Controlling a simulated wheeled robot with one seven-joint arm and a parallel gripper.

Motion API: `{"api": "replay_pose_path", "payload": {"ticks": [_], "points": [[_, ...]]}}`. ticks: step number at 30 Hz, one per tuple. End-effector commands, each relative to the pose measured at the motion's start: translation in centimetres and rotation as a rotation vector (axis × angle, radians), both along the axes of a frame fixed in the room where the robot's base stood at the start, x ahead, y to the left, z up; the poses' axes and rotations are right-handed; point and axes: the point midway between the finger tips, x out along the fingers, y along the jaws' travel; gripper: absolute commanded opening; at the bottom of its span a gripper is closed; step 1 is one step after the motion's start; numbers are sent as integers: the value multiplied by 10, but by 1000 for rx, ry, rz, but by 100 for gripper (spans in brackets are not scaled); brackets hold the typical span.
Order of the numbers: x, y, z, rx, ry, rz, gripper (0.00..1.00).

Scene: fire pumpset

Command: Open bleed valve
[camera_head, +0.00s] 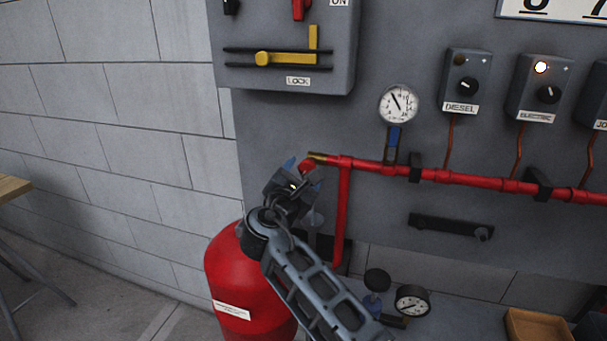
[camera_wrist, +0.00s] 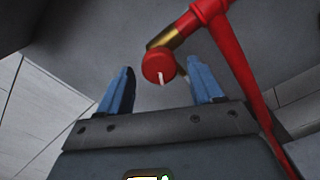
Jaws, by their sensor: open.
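The bleed valve is a round red knob (camera_wrist: 158,66) with a white mark, on a brass fitting (camera_wrist: 164,41) at the left end of the red pipe (camera_head: 455,178). In the head view the knob (camera_head: 306,167) shows beside my gripper (camera_head: 302,176), which partly hides it. In the wrist view my gripper (camera_wrist: 162,84) is open, with one blue finger to each side of the knob. The knob lies in line with the gap, near the fingertips. I cannot tell whether either finger touches it.
A pressure gauge (camera_head: 398,103) with a blue handle (camera_head: 394,137) stands above the pipe. A red tank (camera_head: 232,282) stands below my gripper. A grey lever box (camera_head: 285,45) is above. Control boxes labelled DIESEL (camera_head: 465,79) and ELECTRIC (camera_head: 539,88) are right.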

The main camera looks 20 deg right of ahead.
Motion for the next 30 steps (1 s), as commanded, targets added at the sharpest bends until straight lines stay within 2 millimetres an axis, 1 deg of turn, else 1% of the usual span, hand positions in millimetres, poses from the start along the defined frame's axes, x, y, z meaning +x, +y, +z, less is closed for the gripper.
{"api": "replay_pose_path", "payload": {"ticks": [1, 6, 12, 17, 30], "points": [[-7, 6, -3, 1, 0, 3, 66], [-30, 23, -3, 3, 0, 3, 66], [-50, 37, -2, 1, 0, 3, 66], [-56, 41, -1, 1, 1, 2, 66], [-56, 41, -1, 1, 1, 2, 66]]}}
